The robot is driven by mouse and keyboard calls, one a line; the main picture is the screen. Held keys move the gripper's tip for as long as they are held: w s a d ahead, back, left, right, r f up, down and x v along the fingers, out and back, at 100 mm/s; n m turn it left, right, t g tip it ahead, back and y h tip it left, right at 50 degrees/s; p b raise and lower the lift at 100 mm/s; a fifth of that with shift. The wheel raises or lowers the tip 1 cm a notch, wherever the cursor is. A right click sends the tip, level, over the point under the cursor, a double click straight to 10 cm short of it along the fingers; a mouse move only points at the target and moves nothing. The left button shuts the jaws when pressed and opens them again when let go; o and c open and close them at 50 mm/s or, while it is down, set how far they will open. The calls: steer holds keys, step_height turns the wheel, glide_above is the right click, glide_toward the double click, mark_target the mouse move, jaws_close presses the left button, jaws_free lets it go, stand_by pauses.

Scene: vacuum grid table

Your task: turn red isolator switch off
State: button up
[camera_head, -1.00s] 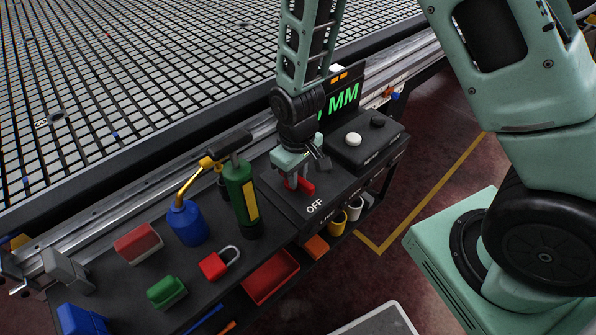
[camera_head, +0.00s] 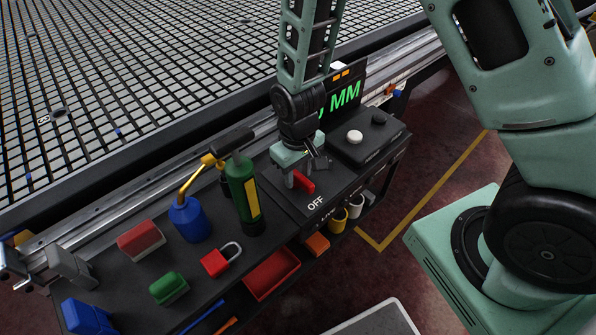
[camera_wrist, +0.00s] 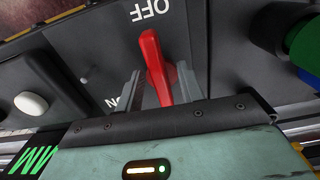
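The red isolator switch handle (camera_wrist: 154,62) stands on a dark panel, and it also shows in the head view (camera_head: 306,183). The OFF label (camera_wrist: 150,8) lies beyond the handle's far end in the wrist view; it also reads clearly in the head view (camera_head: 315,203). The ON label (camera_wrist: 112,102) is partly hidden by my gripper. My gripper (camera_wrist: 162,82) is low over the panel with its fingers open, one on each side of the red handle. A gap seems to show beside the handle; contact cannot be told. In the head view my gripper (camera_head: 293,176) partly covers the handle.
A box with a white button (camera_head: 354,137) and a MM display (camera_head: 345,96) stand right of the switch. The grid table (camera_head: 120,100) lies behind.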

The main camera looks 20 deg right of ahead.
mark_target(298, 174)
step_height(298, 174, up, 17)
steer(key=p, duration=0.1)
steer(key=shift+r, duration=0.2)
stand_by(0.4)
steer(key=s+a+r+n+p, duration=0.1)
steer(key=s+a+r+n, duration=0.1)
steer(key=s, duration=0.7)
steer(key=s+a+r+n+p, duration=0.2)
steer(key=s+r, duration=0.3)
steer(key=s, duration=0.4)
steer(key=shift+s+a+r+y, duration=0.25)
steer(key=shift+a+y, duration=0.05)
steer(key=shift+a, duration=0.2)
